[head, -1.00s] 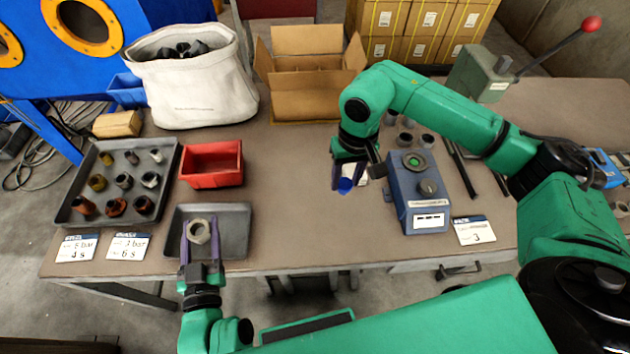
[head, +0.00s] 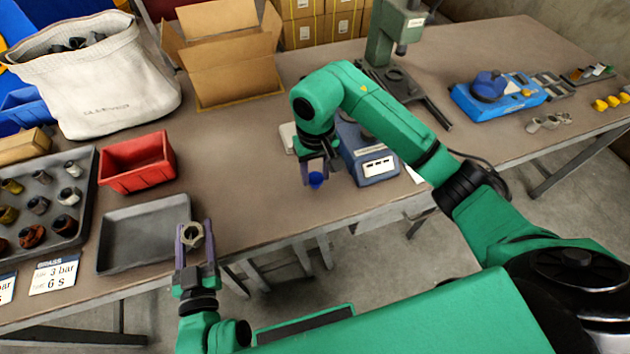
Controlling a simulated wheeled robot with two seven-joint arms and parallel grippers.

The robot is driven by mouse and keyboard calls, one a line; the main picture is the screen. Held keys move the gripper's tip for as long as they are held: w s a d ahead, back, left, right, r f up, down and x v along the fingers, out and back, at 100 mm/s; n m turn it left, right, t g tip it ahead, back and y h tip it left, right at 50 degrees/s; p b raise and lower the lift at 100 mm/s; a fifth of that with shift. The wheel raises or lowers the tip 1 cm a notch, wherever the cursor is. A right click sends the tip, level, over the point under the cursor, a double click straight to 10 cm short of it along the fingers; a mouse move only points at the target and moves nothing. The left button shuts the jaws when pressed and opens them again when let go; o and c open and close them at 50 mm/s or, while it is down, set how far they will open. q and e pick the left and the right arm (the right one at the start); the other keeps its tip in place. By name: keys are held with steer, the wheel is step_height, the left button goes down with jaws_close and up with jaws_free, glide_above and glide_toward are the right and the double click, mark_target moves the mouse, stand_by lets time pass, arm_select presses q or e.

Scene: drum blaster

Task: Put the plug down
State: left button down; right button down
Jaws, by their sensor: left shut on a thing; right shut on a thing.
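My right gripper (head: 317,176) is shut on a small blue plug (head: 316,181), whose lower end shows between the fingers. It hangs near the front edge of the table, left of the blue-grey box device (head: 376,167). I cannot tell whether the plug touches the table. My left gripper (head: 192,236) is shut on a greyish metal ring-shaped fitting (head: 186,241), at the right edge of the shallow grey tray (head: 125,250). The fitting appears raised above the tray's level. The fingers hide parts of both held things.
A red bin (head: 138,178) and a tray of several metal fittings (head: 82,220) stand at the left. An open cardboard box (head: 235,85) and a white bag (head: 115,95) are behind. A green press (head: 388,40) stands at the back. The table's middle is clear.

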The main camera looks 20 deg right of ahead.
mark_target(315, 178)
arm_select(q)
steer(key=shift+w+r, duration=0.1)
steer(key=shift+r, duration=0.2)
arm_select(e)
step_height(315, 178, down, 4)
arm_select(q)
steer(key=shift+f, duration=0.15)
arm_select(e)
steer(key=shift+f, duration=0.1)
steer(key=shift+c, duration=1.9)
jaws_free()
arm_select(q)
steer(key=shift+f+b, duration=0.45)
steer(key=shift+f, duration=0.05)
arm_select(e)
step_height(315, 178, up, 12)
steer(key=shift+r, duration=0.15)
